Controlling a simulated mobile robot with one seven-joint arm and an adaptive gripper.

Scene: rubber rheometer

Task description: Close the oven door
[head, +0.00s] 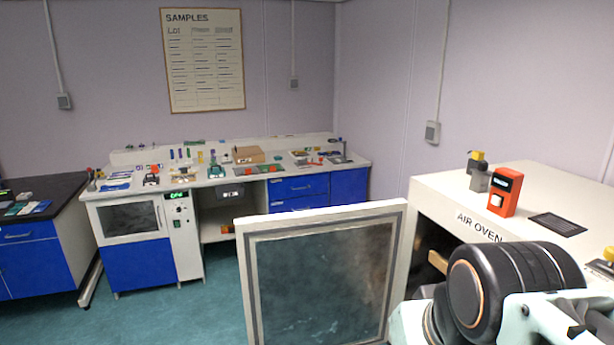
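The air oven (453,192) is a white cabinet at the right, marked "AIR OVEN" on its front. Its door (320,278) has a white frame, a grey seal and a dark glass pane. The door stands wide open, swung out to the left of the oven, and part of the dark oven opening shows beside it. My arm, with a black joint and pale links, covers the lower right and hides much of the oven front. My gripper is not visible, so I cannot tell how it stands to the door.
An orange box (505,192) and small grey and yellow items stand on the oven top. A bench (224,178) with blue drawers and many small objects runs along the back wall. A dark-topped blue cabinet (28,250) is at the left. Green floor (215,312) is clear left of the door.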

